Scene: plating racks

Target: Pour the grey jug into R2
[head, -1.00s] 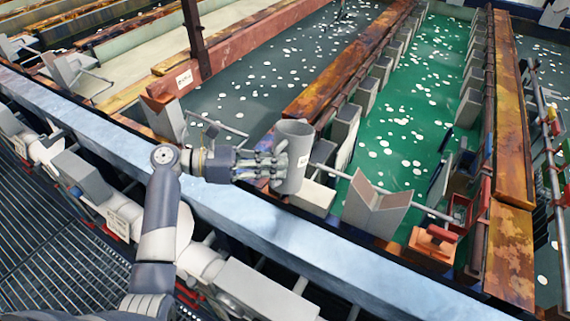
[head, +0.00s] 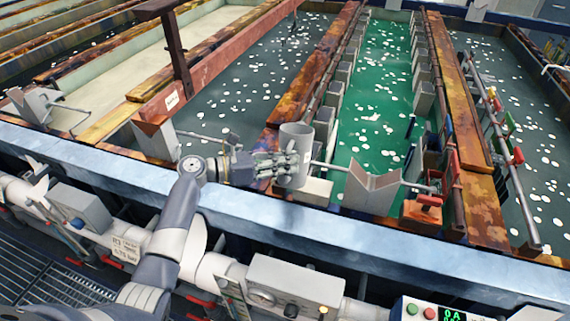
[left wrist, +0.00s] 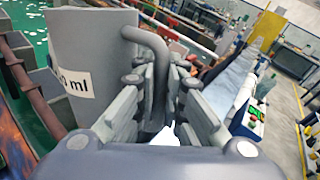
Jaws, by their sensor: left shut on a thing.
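The grey jug (head: 295,141) is upright in the head view, above the front rim near the boundary between a dark tank and the green tank. My left gripper (head: 285,163) reaches it from the left and is shut on its handle. In the left wrist view the jug (left wrist: 85,45) shows a white label ending in "0 ml". The fingers (left wrist: 155,90) lie on both sides of the curved handle (left wrist: 158,60). The inside of the jug is mostly hidden. I cannot read which tank is R2. My right gripper is not in view.
The green tank (head: 370,125) has grey plates along its sides. A V-shaped grey bracket (head: 372,190) stands right of the jug, with an orange-red block (head: 422,210) beyond. A dark post (head: 177,55) rises at left. The blue-grey front rim (head: 230,205) runs below my arm.

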